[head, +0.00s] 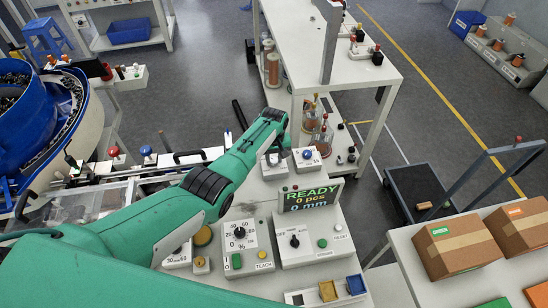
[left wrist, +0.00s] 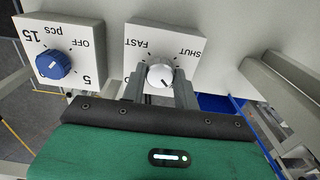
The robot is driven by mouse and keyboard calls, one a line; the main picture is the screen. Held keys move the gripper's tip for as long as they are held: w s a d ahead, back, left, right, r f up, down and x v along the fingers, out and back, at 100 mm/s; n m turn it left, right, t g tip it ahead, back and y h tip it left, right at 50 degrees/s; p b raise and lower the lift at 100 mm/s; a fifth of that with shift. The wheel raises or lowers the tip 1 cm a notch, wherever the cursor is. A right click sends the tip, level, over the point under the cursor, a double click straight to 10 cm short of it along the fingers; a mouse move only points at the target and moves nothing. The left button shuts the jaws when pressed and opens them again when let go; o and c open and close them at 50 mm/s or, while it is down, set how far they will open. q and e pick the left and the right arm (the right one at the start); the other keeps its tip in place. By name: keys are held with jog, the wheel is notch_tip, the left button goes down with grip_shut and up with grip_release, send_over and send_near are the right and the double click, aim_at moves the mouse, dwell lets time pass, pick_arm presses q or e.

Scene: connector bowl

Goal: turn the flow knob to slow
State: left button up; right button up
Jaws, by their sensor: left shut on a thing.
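The flow knob (left wrist: 160,75) is a pale round knob on a white plate in the left wrist view. The plate reads FAST at its upper left and SHUT at its upper right, upside down. A dark pointer line on the knob points down and slightly right in that picture. Other markings are hidden by my fingers. My left gripper (left wrist: 160,88) is shut on the knob, one finger on each side. In the head view my left gripper (head: 272,157) is over the small white plate (head: 276,171), and the knob is mostly hidden. My right gripper is not in view.
A blue dial (left wrist: 53,65) marked OFF, 5 and 15 pcs sits beside the flow plate; it also shows in the head view (head: 307,154). Nearer are a READY display (head: 310,198) and a panel with a black selector (head: 294,240). A blue bowl feeder (head: 30,125) stands left.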

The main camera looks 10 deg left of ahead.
aim_at(274, 160)
pick_arm(q)
jog(key=o, duration=1)
jog(key=shift+c, duration=0.2)
jog(key=shift+r, duration=0.1)
jog(key=shift+w+r, duration=0.1)
jog(key=shift+r, duration=0.4)
notch_tip(274, 160, up, 13)
jog(key=b, duration=0.1)
jog(key=shift+f+b, duration=0.15)
jog(key=shift+b, duration=0.15)
